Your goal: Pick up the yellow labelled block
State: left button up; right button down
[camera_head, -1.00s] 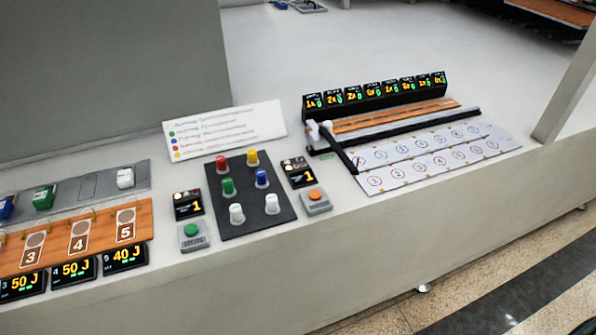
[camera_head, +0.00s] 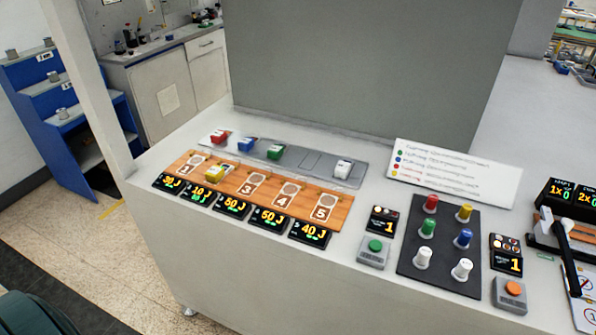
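The yellow labelled block (camera_head: 218,173) sits on the orange wooden board (camera_head: 333,207), at the second slot from the left, between the slots marked 1 and 3. It covers that slot's marking. A red block (camera_head: 219,138), a blue block (camera_head: 246,145), a green block (camera_head: 275,152) and a white block (camera_head: 343,169) sit on the grey tray (camera_head: 313,162) behind the board. Neither of my grippers shows in the head view.
Small displays (camera_head: 269,219) line the board's front edge. To the right are a green button box (camera_head: 374,252), a dark panel of coloured knobs (camera_head: 440,262), an orange button box (camera_head: 510,293) and a white sign (camera_head: 454,172). A grey upright panel (camera_head: 370,70) stands behind.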

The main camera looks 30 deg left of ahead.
aim_at(215, 173)
jog(key=u, duration=1.35)
jog(key=i+j, duration=0.1)
jog(key=j, duration=0.25)
jog(key=i+j, duration=0.1)
jog(key=j, duration=0.3)
jog(key=i+j, duration=0.1)
jog(key=j, duration=0.25)
jog(key=i+j, duration=0.1)
jog(key=j, duration=0.3)
jog(key=z, duration=1.75)
